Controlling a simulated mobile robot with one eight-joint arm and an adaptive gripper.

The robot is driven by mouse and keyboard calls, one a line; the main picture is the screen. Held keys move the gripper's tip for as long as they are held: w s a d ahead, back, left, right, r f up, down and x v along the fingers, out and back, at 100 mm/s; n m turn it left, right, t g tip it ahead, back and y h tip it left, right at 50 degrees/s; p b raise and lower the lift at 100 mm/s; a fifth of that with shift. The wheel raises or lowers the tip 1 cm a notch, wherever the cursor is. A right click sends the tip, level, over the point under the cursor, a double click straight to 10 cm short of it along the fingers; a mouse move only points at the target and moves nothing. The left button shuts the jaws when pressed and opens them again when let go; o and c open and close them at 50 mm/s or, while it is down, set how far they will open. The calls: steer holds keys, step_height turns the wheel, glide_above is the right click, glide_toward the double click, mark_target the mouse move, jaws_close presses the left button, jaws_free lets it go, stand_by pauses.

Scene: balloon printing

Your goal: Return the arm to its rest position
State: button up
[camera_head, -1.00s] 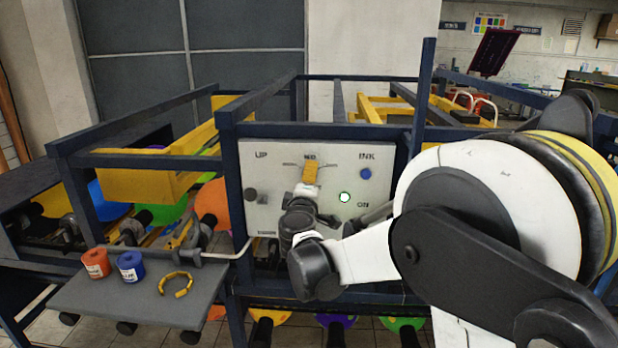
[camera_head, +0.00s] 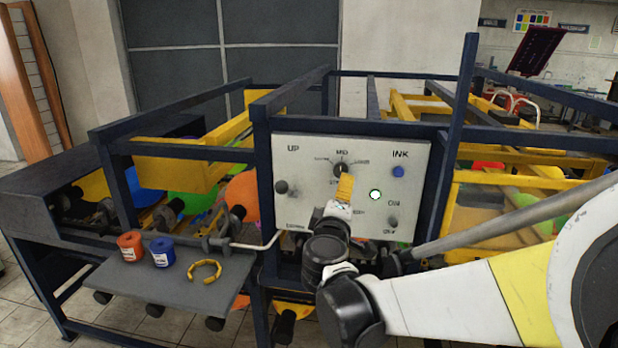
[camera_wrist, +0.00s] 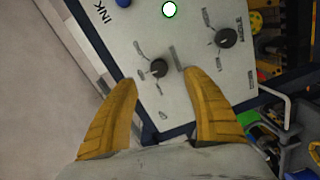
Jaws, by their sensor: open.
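My gripper (camera_wrist: 160,95) shows in the wrist view with its two yellow fingers spread apart and nothing between them. A black knob (camera_wrist: 159,68) on the control panel (camera_wrist: 185,100) lies beyond the gap between the fingertips. In the head view my gripper (camera_head: 344,188) is in front of the white control panel (camera_head: 295,220), just below the MID dial (camera_head: 341,170). My white and black arm reaches in from the lower right and covers part of the machine. Whether the fingers touch the panel cannot be told.
The panel also has a left black knob (camera_head: 281,187), a blue button (camera_head: 398,171) and a lit round button (camera_head: 375,195). Dark blue frame bars (camera_head: 458,130) surround the panel.

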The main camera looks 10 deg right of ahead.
steer(key=s+d+f+m+g+b, duration=0.3)
steer(key=s+d+f+m, duration=0.1)
steer(key=s+f, duration=0.25)
steer(key=s+d+f+m+g+b, duration=0.3)
steer(key=s+d+f, duration=0.2)
steer(key=s, duration=0.3)
steer(key=s+a+f+m+g+y+b, duration=0.1)
steer(key=s+a+f+m+y+b, duration=0.1)
steer(key=s+f, duration=0.3)
steer(key=s+a+f+m+g+y+b, duration=0.2)
steer(key=s+f, duration=0.4)
steer(key=s, duration=0.4)
steer(key=shift+s+a+g+y, duration=0.3)
steer(key=shift+a+y, duration=0.6)
steer(key=shift+a, duration=0.35)
